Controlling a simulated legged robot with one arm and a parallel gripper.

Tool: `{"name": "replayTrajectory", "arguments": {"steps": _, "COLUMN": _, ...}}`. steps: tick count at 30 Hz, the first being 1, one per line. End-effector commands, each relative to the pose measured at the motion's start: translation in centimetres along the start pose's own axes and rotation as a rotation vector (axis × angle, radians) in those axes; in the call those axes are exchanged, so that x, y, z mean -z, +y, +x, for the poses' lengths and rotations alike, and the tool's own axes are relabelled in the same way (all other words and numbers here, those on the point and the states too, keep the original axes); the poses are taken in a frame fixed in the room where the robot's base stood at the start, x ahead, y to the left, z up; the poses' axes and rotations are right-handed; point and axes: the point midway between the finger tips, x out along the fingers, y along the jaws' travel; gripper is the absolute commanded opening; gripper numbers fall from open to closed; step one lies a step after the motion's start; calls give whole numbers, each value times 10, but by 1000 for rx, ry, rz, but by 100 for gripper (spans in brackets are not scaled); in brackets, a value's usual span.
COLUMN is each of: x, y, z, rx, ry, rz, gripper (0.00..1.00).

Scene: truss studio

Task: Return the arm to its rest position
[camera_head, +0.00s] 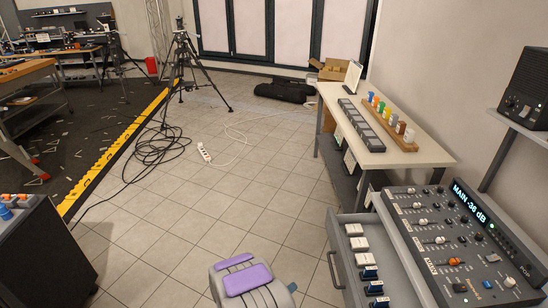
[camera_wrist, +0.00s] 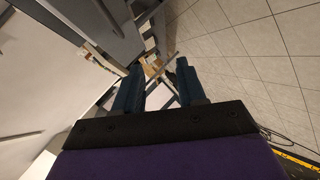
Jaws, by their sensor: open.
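My arm shows at the bottom middle of the head view as rounded grey links with purple pads, low over the tiled floor and left of the open drawer. My gripper (camera_wrist: 158,85) is clear in the wrist view. Its two dark blue fingers stand apart with no object held between them. The view past the fingers is tilted, with grey furniture on the left and floor tiles on the right. The fingertips cannot be made out clearly in the head view.
An open drawer (camera_head: 338,235) with white and blue blocks juts out beside a mixer console (camera_head: 462,240). A table (camera_head: 350,104) holds colored jars. A power strip (camera_head: 204,153), cables and a tripod (camera_head: 182,60) stand on the floor. A dark case (camera_head: 45,255) is at left.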

Motion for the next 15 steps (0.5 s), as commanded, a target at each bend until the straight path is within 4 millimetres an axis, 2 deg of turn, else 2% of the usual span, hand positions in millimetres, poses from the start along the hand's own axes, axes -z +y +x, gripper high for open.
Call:
{"name": "replayTrajectory", "arguments": {"steps": 1, "x": 16, "y": 1, "z": -5, "rx": 59, "ry": 2, "rz": 51, "gripper": 40}}
{"name": "replayTrajectory", "arguments": {"steps": 3, "x": 36, "y": -1, "z": -14, "rx": 148, "ry": 1, "rz": 115, "gripper": 40}}
{"name": "replayTrajectory", "arguments": {"steps": 8, "x": 75, "y": 1, "z": -41, "rx": 345, "ry": -4, "rz": 234, "gripper": 40}}
{"name": "replayTrajectory", "arguments": {"steps": 15, "x": 121, "y": 29, "z": -93, "rx": 612, "ry": -17, "rz": 366, "gripper": 40}}
